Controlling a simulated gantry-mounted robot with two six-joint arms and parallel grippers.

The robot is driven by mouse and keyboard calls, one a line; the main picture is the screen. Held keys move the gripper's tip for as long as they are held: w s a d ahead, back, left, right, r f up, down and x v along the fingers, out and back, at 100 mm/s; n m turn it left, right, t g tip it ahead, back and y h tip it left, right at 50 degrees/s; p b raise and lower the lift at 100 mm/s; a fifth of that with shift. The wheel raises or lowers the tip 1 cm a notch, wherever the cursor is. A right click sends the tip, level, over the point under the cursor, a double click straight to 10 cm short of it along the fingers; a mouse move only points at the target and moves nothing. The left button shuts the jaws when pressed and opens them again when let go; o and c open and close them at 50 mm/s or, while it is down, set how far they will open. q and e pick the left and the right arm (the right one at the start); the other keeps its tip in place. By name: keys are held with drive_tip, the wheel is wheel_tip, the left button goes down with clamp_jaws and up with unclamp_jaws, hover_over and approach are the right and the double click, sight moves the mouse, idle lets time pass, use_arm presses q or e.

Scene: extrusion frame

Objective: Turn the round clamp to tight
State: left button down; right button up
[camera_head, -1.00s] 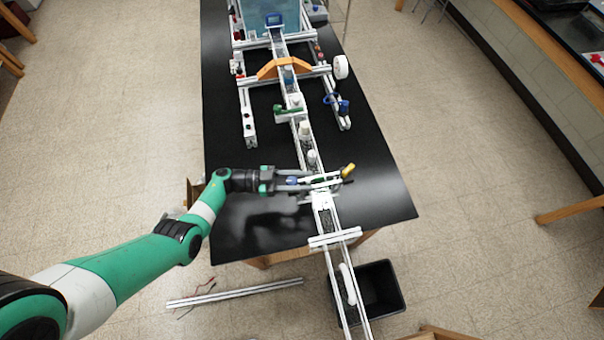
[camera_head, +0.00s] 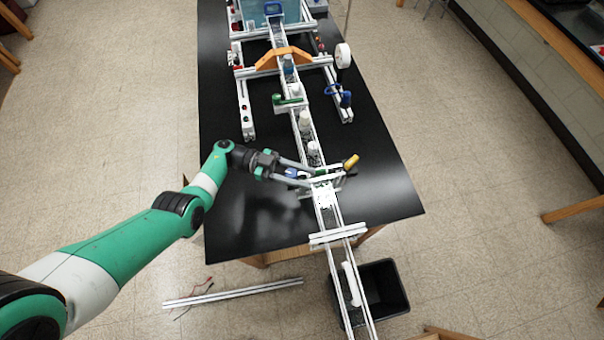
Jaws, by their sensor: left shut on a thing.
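My left gripper (camera_head: 312,177) reaches in from the left over the near part of the rail. Its long fingers slant down to the right and are shut at the fitting on the rail (camera_head: 327,198), where I take the round clamp to be. The clamp is small and mostly hidden by the fingers, so I cannot tell its shape or how tight it is. A yellow-tipped handle (camera_head: 351,161) sticks up to the right just beyond the fingertips. A small blue part (camera_head: 291,173) shows beside the fingers. My right gripper is not in view.
The rail frame runs along the black table (camera_head: 385,195) and past its near edge. A green clamp (camera_head: 287,100), an orange bracket (camera_head: 283,60) and a white wheel (camera_head: 343,56) stand farther back. A black bin (camera_head: 388,305) is on the floor.

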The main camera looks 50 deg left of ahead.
use_arm(q)
drive_tip(key=shift+c, duration=2.2)
unclamp_jaws()
drive_tip(key=b+v, duration=0.3)
drive_tip(key=v, duration=0.8)
drive_tip(key=shift+a, duration=0.3)
drive_tip(key=shift+r, duration=0.1)
